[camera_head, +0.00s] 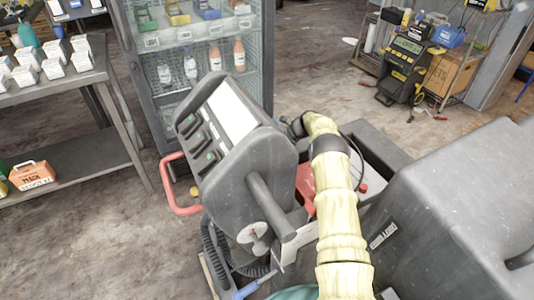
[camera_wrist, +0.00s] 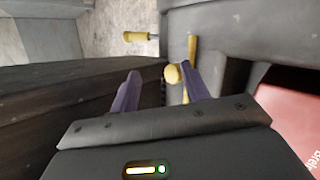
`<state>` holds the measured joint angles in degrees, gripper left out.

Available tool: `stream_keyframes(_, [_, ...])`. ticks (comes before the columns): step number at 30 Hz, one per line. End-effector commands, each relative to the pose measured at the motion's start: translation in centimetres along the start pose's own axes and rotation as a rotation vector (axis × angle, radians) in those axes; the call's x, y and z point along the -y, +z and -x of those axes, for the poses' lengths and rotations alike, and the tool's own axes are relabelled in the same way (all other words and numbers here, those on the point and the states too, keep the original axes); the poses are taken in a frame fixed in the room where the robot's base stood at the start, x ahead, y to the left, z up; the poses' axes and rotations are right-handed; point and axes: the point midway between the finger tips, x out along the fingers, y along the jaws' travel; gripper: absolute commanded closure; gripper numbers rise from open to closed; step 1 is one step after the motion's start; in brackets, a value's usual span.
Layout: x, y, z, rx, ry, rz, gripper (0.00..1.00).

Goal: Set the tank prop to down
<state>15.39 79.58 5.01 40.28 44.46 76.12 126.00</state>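The tank prop appears to be the yellow rod (camera_wrist: 192,48) in the wrist view, beside the dark tank body. A round yellow knob (camera_wrist: 172,74) shows by it; I cannot tell whether the two are joined. My gripper (camera_wrist: 160,72) is open, with two purple fingers apart. The knob appears between the fingertips, close to the right finger, which partly covers the rod. Contact cannot be told. In the head view, the grey floor machine (camera_head: 440,200) fills the lower right, and my pale yellow arm reaches over it. My gripper and the prop are hidden there.
A second yellow handle (camera_wrist: 138,36) shows in the wrist view. The machine's control console (camera_head: 245,160) stands left of my arm, with a red bar (camera_head: 175,195).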

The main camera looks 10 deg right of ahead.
Motion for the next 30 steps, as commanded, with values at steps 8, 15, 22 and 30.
stream_keyframes(8, [0.2,0.0,3.9,0.006,-0.005,-0.001,0.54])
stream_keyframes(15, [0.1,0.0,8.5,0.002,-0.003,0.002,0.54])
stream_keyframes(22, [-0.1,0.1,11.1,-0.003,0.000,0.003,0.54])
stream_keyframes(30, [0.1,-0.1,11.8,-0.001,-0.001,-0.002,0.54])
